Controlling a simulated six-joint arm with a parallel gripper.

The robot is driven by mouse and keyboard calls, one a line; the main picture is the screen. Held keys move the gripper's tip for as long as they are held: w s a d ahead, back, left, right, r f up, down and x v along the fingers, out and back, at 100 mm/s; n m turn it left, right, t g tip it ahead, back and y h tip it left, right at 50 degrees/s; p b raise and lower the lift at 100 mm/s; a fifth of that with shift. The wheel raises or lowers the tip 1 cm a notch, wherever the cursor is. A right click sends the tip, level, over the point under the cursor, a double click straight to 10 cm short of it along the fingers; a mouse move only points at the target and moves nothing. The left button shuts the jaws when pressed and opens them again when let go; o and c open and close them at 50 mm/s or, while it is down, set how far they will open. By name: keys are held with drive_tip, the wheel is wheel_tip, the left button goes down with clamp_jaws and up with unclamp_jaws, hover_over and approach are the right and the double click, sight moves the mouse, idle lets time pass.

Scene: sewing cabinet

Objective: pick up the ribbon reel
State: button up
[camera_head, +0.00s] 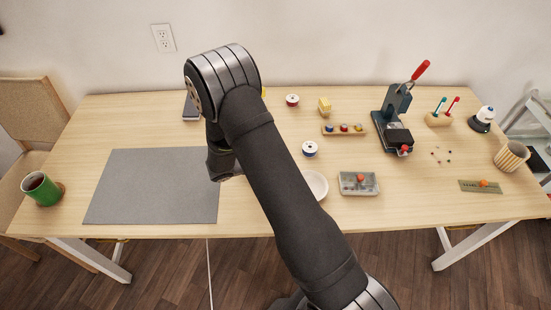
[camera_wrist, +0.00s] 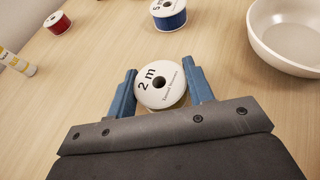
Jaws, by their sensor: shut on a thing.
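A ribbon reel (camera_wrist: 162,88) with a white face, marked "2 m" and with a dark centre hole, sits between the blue fingers of my gripper (camera_wrist: 159,68) in the wrist view. The fingers are shut on it from both sides. I cannot tell whether it touches the table. In the head view my arm hides this reel and the fingers. A blue reel (camera_head: 310,149) and a red reel (camera_head: 292,100) stand apart on the table. They also show in the wrist view, the blue one (camera_wrist: 168,14) at the top and the red one (camera_wrist: 57,22) at upper left.
A white bowl (camera_head: 316,184) stands just right of my arm. A grey mat (camera_head: 150,187) lies at left, with a green mug (camera_head: 41,189) beside it. A clear box (camera_head: 358,183), a press (camera_head: 392,120) and a wooden rack (camera_head: 344,130) stand at right. The mat is clear.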

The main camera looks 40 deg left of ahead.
drive_tip(key=shift+r, duration=0.5)
wheel_tip(320, 180, up, 4)
drive_tip(key=shift+w+d+f, duration=0.1)
drive_tip(key=shift+d+f, duration=0.05)
drive_tip(key=shift+f, duration=0.1)
drive_tip(key=w+d+r, duration=0.5)
drive_tip(key=d+r, duration=0.1)
drive_tip(key=d, duration=0.4)
drive_tip(key=s+a+n+g+y, duration=0.1)
drive_tip(key=a+n+y, duration=0.85)
drive_tip(key=a, duration=1.65)
drive_tip(key=shift+m+y, duration=0.25)
drive_tip(key=shift+y, duration=0.1)
drive_tip(key=s+a+f, duration=0.2)
drive_tip(key=a, duration=0.1)
drive_tip(key=s+a+f, duration=0.2)
drive_tip(key=a, duration=0.1)
drive_tip(key=s+a+f, duration=0.2)
drive_tip(key=a, duration=0.1)
drive_tip(key=shift+s+a, duration=0.1)
drive_tip(key=shift+s, duration=0.2)
drive_tip(key=shift+s+a+f, duration=0.2)
drive_tip(key=shift+a+f, duration=0.05)
drive_tip(key=shift+a, duration=0.05)
drive_tip(key=shift+f, duration=1.9)
